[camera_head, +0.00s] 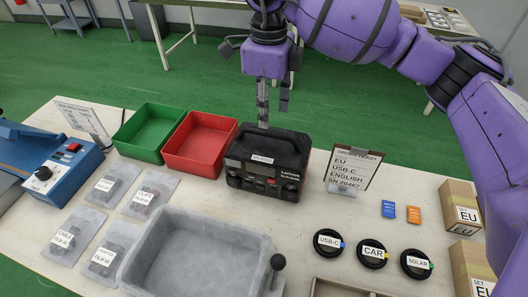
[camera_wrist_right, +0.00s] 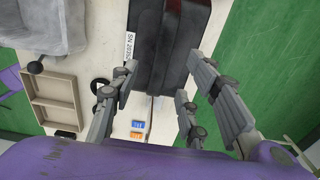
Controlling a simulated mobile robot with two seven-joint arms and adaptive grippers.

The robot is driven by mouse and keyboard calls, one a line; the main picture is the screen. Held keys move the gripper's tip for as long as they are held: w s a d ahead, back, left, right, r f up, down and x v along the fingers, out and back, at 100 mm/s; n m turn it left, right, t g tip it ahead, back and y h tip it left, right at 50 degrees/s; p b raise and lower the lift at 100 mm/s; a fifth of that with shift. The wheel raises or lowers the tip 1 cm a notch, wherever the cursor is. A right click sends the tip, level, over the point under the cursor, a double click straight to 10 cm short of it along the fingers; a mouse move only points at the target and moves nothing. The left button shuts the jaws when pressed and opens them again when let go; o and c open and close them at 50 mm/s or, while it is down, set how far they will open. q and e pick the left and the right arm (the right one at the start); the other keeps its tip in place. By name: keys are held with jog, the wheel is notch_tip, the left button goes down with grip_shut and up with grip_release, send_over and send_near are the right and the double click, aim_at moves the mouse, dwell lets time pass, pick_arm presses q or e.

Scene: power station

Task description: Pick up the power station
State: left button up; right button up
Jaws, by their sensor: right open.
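The black power station (camera_head: 268,178) stands upright on the pale table, with a small label on its top edge and a front panel. It also shows in the right wrist view (camera_wrist_right: 168,40), where a white serial label is on its left side. My right gripper (camera_head: 263,120) hangs fingers-down just above its top at the back. In the right wrist view the right gripper's fingers (camera_wrist_right: 163,75) are spread apart, with the station's dark body beyond and between their tips. Nothing is held. I cannot tell whether a fingertip touches the top. My left gripper is not in view.
Red (camera_head: 200,146) and green (camera_head: 149,132) bins stand left of the station. An order ticket (camera_head: 352,168) stands to its right. A grey tray (camera_head: 190,218) lies in front. Round cable pucks (camera_head: 374,254) and cartons (camera_head: 462,207) are at the right.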

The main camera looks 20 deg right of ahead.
aim_at(269, 130)
jog(key=shift+s+d+f, duration=0.1)
jog(key=shift+s+f, duration=0.1)
jog(key=shift+f, duration=1)
jog(key=f, duration=0.4)
jog(key=shift+w+d+f+p, duration=0.1)
jog(key=shift+w+f+p, duration=0.1)
jog(key=shift+f+p, duration=0.2)
grip_shut()
jog(key=shift+w+r, duration=0.15)
jog(key=shift+r, duration=0.1)
